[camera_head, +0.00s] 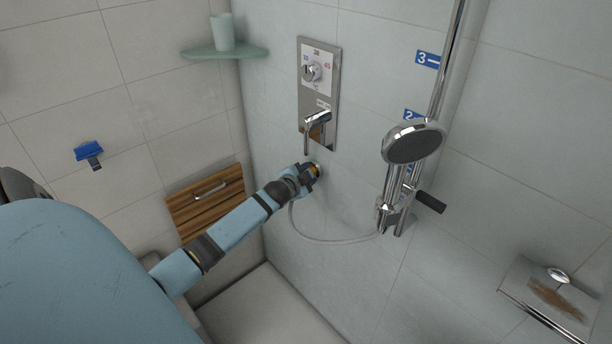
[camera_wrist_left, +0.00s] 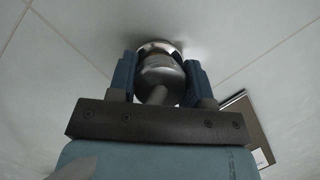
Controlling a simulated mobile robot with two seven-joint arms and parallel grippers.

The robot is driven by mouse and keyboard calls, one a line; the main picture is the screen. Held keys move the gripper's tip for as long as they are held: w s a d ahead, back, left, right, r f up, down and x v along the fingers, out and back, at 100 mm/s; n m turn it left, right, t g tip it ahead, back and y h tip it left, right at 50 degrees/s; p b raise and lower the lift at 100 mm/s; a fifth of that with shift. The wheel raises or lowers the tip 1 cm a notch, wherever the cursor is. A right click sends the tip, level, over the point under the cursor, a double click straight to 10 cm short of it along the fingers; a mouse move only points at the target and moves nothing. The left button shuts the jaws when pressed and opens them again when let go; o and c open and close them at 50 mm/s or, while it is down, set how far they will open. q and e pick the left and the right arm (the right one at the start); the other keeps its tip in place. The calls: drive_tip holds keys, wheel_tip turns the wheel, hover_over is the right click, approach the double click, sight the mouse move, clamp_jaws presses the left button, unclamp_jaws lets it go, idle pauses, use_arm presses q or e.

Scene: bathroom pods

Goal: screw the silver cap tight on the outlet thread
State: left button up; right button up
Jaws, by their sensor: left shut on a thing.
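The silver cap (camera_wrist_left: 158,72) is round and shiny and sits between the two fingers of my left gripper (camera_wrist_left: 160,80) in the left wrist view. A bright silver ring (camera_wrist_left: 160,46) lies against the wall just behind it. My left gripper is shut on the cap, with one finger on each side. In the head view the left gripper (camera_head: 314,171) is at the wall below the shower control plate and covers the cap. The outlet thread is hidden, so I cannot tell how far the cap is on it. My right gripper is not in view.
A metal control plate (camera_head: 319,92) with a lever is above the gripper. A grey hose (camera_head: 335,241) curves from beneath my arm toward the hand shower (camera_head: 413,143) and its rail. A wooden folding seat (camera_head: 206,202) is on the left wall. A glass shelf (camera_head: 224,51) holds a cup.

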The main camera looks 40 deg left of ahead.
use_arm(q)
drive_tip(key=shift+m+y+b, duration=0.4)
drive_tip(key=shift+m+b, duration=0.25)
drive_tip(key=shift+m, duration=0.15)
drive_tip(key=shift+r+t, duration=0.1)
drive_tip(key=shift+t, duration=0.3)
drive_tip(key=shift+m+b, duration=0.3)
drive_tip(key=shift+m+b, duration=0.3)
drive_tip(key=shift+b, duration=0.15)
drive_tip(key=shift+m+t+y+b, duration=0.5)
drive_tip(key=shift+m+b, duration=0.4)
drive_tip(key=shift+b, duration=0.3)
drive_tip(key=shift+r, duration=0.1)
